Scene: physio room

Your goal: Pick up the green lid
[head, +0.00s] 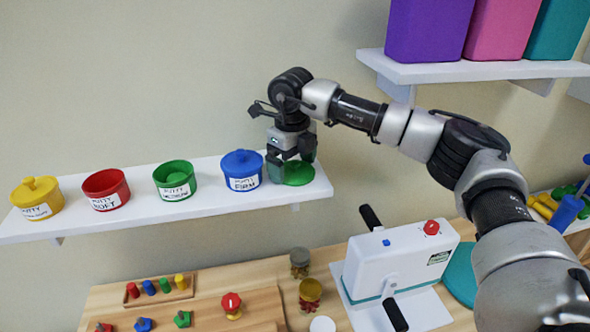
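The green lid (299,174) lies on the white wall shelf (130,222) near its right end, beside the blue putty pot. My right gripper (291,170) points down right at the lid. Its fingers stand apart and cover the lid's left and back part, so whether they touch it is hidden. The green putty pot (173,188) stands uncovered on the same shelf, with green putty showing inside. My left gripper is out of view.
The blue pot (241,172) with its lid on stands close left of my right gripper. An open red pot (107,191) and a lidded yellow pot (37,199) stand further left. A white device (395,262) stands on the wooden table below. A higher shelf (470,71) holds coloured blocks.

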